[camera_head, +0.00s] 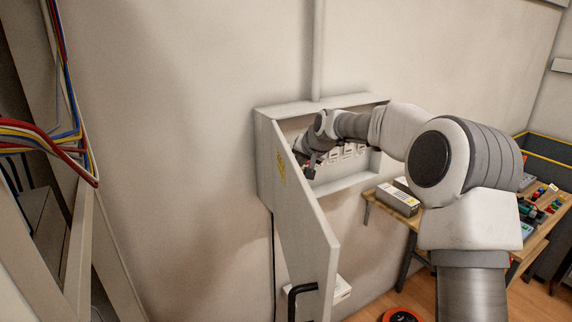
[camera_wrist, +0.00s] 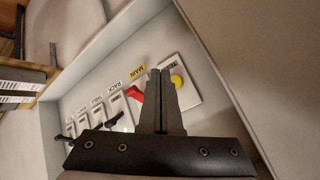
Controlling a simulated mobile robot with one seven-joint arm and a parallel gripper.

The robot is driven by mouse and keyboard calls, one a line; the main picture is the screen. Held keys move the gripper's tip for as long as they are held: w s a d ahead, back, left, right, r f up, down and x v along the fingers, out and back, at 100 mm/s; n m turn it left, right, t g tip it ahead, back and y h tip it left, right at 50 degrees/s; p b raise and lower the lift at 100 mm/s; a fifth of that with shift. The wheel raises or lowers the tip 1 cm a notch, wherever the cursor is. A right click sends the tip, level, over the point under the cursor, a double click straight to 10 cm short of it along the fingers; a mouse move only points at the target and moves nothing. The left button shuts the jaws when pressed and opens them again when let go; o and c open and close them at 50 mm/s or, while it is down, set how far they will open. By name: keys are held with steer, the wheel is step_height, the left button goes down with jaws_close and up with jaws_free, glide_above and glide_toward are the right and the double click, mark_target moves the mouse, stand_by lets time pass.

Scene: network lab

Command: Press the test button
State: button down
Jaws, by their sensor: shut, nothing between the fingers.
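A yellow round button (camera_wrist: 178,79) sits on a white plate at the end of a row of switches in the wrist view. A small label above it is too small or covered to read fully. My gripper (camera_wrist: 160,74) is shut and empty. Its fingertips are just left of the button in the picture and partly cover its plate; I cannot tell if they touch. In the head view my gripper (camera_head: 311,171) is inside the open wall box (camera_head: 265,160), and the button cannot be made out there.
A red switch (camera_wrist: 134,94) under a MAIN label is close to the left of my fingers. Black-lever switches (camera_wrist: 114,119) continue further left. The box door (camera_head: 305,235) hangs open. A wooden table (camera_head: 410,219) with devices stands right; cables (camera_head: 70,120) hang at far left.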

steer(key=s+d+b, duration=0.2)
steer(key=s, duration=0.1)
steer(key=shift+s, duration=0.1)
steer(key=shift+s, duration=0.1)
stand_by(0.6)
steer(key=s+d+r+n+h, duration=0.1)
steer(key=s+d+r, duration=0.15)
steer(key=s, duration=0.55)
steer(key=s+d+r+g+h, duration=0.1)
steer(key=s+d+h, duration=0.15)
steer(key=s, duration=0.55)
steer(key=s+d+r+n, duration=0.1)
steer(key=s+d+r, duration=0.15)
steer(key=s, duration=0.65)
steer(key=s+d+f, duration=0.2)
steer(key=s+f, duration=0.1)
steer(key=s, duration=0.6)
steer(key=s+d+f+g, duration=0.1)
steer(key=s+d+f, duration=0.2)
steer(key=s, duration=0.7)
steer(key=shift+d+f+h, duration=0.3)
steer(key=shift+f+h, duration=0.05)
